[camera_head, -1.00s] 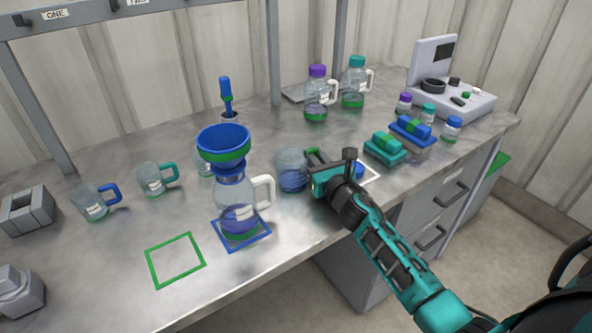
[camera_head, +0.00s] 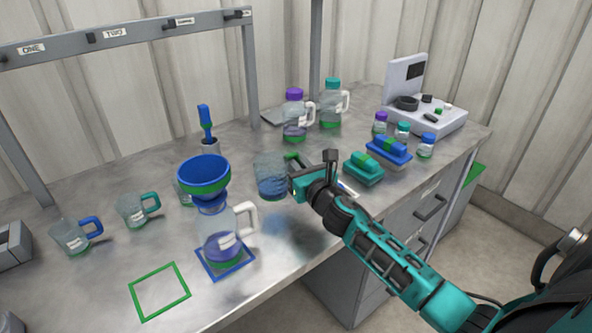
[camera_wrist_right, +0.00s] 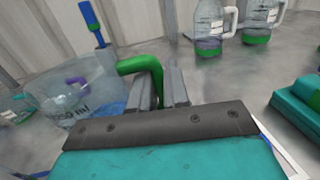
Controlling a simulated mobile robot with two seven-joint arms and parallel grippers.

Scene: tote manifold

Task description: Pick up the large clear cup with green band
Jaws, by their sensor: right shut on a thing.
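The large clear cup (camera_head: 270,177) has a green handle and blue liquid inside. My right gripper (camera_head: 298,170) is at its right side, shut on the green handle. The cup appears held slightly above the table. In the right wrist view the clear cup (camera_wrist_right: 70,95) shows volume markings, and its green handle (camera_wrist_right: 143,68) runs between the gripper fingers (camera_wrist_right: 165,90). The cup's underside is hidden. My left gripper is not in view.
A clear jug (camera_head: 215,230) with a blue funnel (camera_head: 204,172) stands on a blue square left of the cup. Smaller cups (camera_head: 75,235) stand further left. Two capped jugs (camera_head: 294,118) stand behind. Teal and blue boxes (camera_head: 362,170) lie right. The green-outlined square (camera_head: 160,291) is empty.

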